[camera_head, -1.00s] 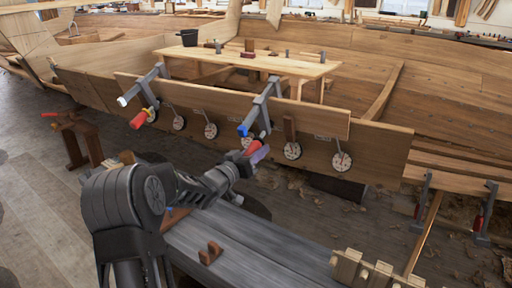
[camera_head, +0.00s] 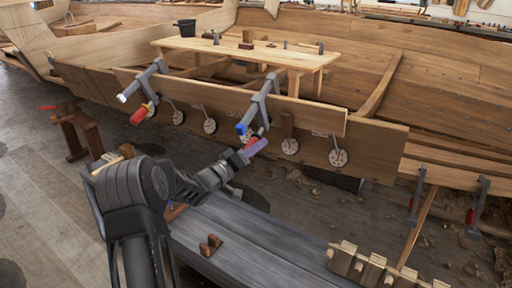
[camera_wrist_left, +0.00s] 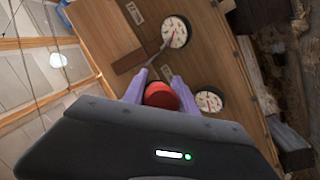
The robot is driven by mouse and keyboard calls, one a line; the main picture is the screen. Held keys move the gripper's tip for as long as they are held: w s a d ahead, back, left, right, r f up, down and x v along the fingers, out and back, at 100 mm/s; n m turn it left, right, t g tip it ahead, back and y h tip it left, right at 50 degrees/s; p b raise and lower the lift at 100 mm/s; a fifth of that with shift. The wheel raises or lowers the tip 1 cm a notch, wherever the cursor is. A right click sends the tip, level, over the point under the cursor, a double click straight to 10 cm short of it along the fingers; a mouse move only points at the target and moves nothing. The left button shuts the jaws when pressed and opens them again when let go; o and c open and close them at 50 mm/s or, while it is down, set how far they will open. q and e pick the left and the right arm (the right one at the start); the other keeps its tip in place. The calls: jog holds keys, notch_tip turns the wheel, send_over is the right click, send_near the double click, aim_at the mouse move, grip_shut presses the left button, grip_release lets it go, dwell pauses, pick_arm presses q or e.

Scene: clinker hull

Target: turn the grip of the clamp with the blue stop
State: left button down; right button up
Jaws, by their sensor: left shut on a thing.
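The clamp with the blue stop (camera_head: 241,129) is a grey bar clamp (camera_head: 258,106) hooked over the upper edge of the hull plank. Its red grip is mostly hidden by my gripper in the head view. In the left wrist view the red grip (camera_wrist_left: 161,95) shows end-on between the two purple fingers. My left gripper (camera_head: 256,147) is shut on this grip, with the fingers at either side of it. My right gripper is in neither view.
A second clamp with a white stop (camera_head: 122,98) and a red grip (camera_head: 139,117) is on the plank to the left. Round dials (camera_head: 290,146) hang along the plank. A grey bench (camera_head: 240,235) stands in front of the hull.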

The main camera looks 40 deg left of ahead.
pick_arm(q)
jog(key=shift+r, duration=0.1)
jog(key=c, duration=1)
grip_release()
jog(key=shift+o, duration=0.2)
jog(key=s+a+f, duration=0.1)
jog(key=s, duration=0.6)
jog(key=shift+s, duration=0.3)
jog(key=shift+a, duration=0.1)
